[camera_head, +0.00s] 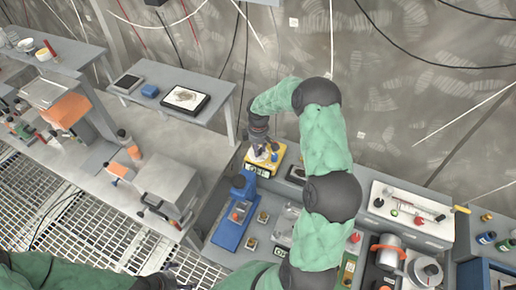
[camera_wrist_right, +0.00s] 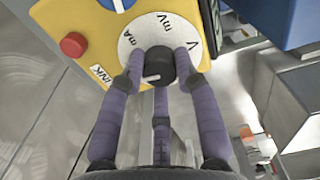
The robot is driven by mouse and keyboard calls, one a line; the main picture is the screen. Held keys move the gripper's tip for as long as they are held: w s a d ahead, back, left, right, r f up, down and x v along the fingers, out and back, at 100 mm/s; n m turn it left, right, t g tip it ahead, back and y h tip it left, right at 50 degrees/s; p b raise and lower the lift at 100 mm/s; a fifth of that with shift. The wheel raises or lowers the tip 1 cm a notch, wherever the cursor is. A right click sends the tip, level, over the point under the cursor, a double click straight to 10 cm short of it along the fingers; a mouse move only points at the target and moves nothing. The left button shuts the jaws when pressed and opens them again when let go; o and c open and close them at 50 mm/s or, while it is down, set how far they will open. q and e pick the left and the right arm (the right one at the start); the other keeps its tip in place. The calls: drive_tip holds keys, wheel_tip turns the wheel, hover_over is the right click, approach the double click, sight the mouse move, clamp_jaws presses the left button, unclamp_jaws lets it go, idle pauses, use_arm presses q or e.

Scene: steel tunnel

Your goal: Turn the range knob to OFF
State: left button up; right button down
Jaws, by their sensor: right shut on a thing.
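The yellow meter (camera_head: 267,163) stands on the grey bench in the head view. In the wrist view its yellow face (camera_wrist_right: 80,25) carries a white dial (camera_wrist_right: 135,40) marked mA, mV and V. The black range knob (camera_wrist_right: 160,62) sits at the dial's centre, with a pale mark on its near side. My right gripper (camera_wrist_right: 160,70) is shut on the knob, purple fingers around it. The near part of the dial is hidden by fingers and knob, and I see no OFF label. In the head view my right gripper (camera_head: 262,149) reaches down onto the meter. My left gripper is only partly visible at the bottom edge.
A red button (camera_wrist_right: 73,44) is on the meter's face, left of the dial. A blue device (camera_head: 236,215) stands close in front of the meter. A white panel with knobs (camera_head: 410,213) is to the right. A small grey table (camera_head: 172,97) stands behind left.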

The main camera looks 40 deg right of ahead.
drive_tip(key=shift+s+f+n, duration=0.1)
drive_tip(key=shift+s+n, duration=0.1)
drive_tip(key=shift+n, duration=0.4)
drive_tip(key=c, duration=0.9)
unclamp_jaws()
drive_tip(key=shift+d, duration=0.1)
drive_tip(key=shift+w, duration=0.1)
drive_tip(key=shift+r, duration=0.4)
wheel_tip(320, 180, up, 11)
drive_tip(key=shift+r, duration=0.15)
drive_tip(key=shift+r, duration=0.1)
